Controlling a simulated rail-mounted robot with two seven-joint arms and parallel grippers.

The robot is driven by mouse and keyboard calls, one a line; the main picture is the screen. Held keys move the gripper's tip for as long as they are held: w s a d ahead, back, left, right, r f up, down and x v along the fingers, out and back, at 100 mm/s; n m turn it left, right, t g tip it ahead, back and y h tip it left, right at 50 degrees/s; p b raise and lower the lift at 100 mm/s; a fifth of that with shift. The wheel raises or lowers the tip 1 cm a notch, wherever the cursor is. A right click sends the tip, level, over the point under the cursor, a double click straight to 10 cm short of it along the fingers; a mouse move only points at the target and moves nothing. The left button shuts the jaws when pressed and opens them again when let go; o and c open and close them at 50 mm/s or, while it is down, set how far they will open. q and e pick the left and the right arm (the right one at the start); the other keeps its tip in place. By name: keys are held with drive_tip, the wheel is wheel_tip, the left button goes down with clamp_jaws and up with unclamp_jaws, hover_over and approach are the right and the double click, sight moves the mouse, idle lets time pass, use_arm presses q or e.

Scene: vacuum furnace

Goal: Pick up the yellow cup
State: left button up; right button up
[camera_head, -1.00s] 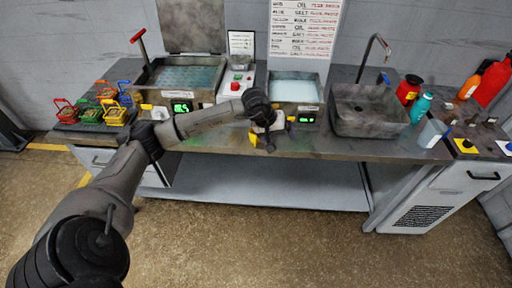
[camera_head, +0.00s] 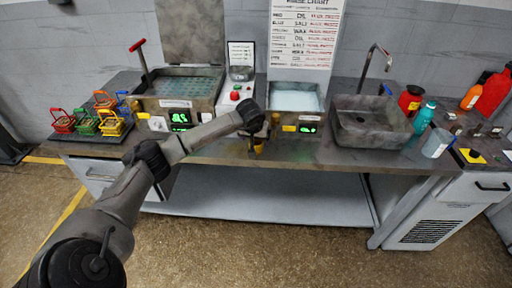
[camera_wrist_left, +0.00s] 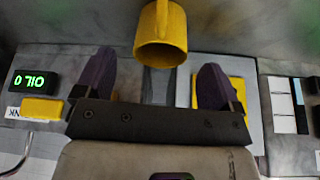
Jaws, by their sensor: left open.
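The yellow cup (camera_wrist_left: 161,35) shows at the top middle of the left wrist view, with its open mouth and handle visible. In the head view only a small yellow part of the cup (camera_head: 259,147) shows near the bench's front edge, mostly hidden by my arm. My left gripper (camera_wrist_left: 158,60) is open. Its two dark fingers are spread to either side of the cup's line, and the cup appears just beyond the tips, not held. In the head view the left gripper (camera_head: 254,146) is small and partly hidden behind its wrist. My right gripper is not in view.
Several coloured baskets (camera_head: 88,124) stand on a dark tray at the left. Two baths with green displays (camera_head: 181,118) stand behind my arm. A grey sink (camera_head: 370,126), a teal bottle (camera_head: 424,115) and a clear beaker (camera_head: 437,142) are at the right.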

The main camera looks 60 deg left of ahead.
sight(256, 141)
use_arm(q)
drive_tip(key=b+x, duration=0.1)
drive_tip(key=x, duration=0.3)
drive_tip(key=shift+w+a+f, duration=0.2)
drive_tip(key=shift+f, duration=0.4)
drive_tip(key=shift+c, duration=0.3)
drive_tip(key=c, duration=1)
drive_tip(key=shift+o, duration=0.2)
drive_tip(key=shift+r, duration=0.15)
drive_tip(key=shift+r, duration=0.6)
wheel_tip(256, 141, up, 17)
drive_tip(key=p, duration=0.3)
drive_tip(key=shift+f, duration=0.2)
